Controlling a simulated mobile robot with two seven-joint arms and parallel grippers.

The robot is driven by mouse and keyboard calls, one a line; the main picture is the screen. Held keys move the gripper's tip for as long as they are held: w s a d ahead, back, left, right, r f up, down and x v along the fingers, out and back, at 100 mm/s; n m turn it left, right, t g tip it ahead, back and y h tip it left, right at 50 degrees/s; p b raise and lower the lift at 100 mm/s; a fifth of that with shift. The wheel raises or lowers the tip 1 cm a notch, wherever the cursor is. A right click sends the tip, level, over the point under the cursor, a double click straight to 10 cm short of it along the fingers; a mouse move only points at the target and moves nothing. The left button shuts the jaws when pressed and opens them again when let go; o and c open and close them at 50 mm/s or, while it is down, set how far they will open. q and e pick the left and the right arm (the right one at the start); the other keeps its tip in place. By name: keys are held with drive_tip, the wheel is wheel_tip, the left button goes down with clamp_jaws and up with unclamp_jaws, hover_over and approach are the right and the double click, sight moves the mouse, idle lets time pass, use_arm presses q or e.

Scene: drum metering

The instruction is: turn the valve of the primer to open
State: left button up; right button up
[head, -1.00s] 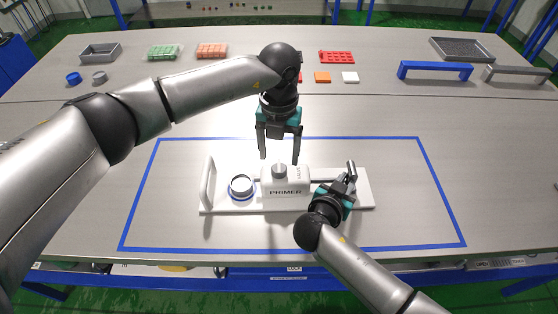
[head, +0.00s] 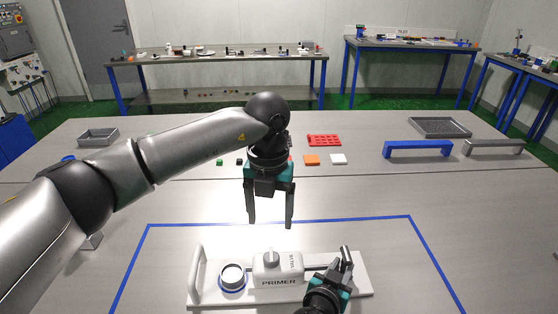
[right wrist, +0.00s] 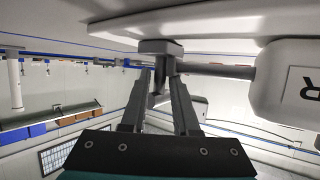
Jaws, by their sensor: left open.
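The primer (head: 278,272) is a white box labelled PRIMER on a white base plate (head: 206,300). A grey knob (head: 271,258) stands on its top, beside the word VALVE. A round white cup with a dark blue ring (head: 232,277) sits left of the box. My left gripper (head: 270,224) is open and empty, pointing down above the knob and apart from it. A rod (right wrist: 216,70) runs from the box to an upright metal post (right wrist: 158,78). My right gripper (head: 340,268) has its fingers close against both sides of this post; it looks shut on it.
Blue tape (head: 330,218) outlines the work area. Behind it stand a red tray (head: 324,140), orange and white blocks, a blue bridge-shaped handle (head: 418,147), a grey one (head: 493,147) and grey trays. My left arm hides part of the left table. The table right of the primer is clear.

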drive_tip(key=o, duration=0.3)
drive_tip(key=shift+o, duration=0.2)
drive_tip(key=shift+s, duration=0.1)
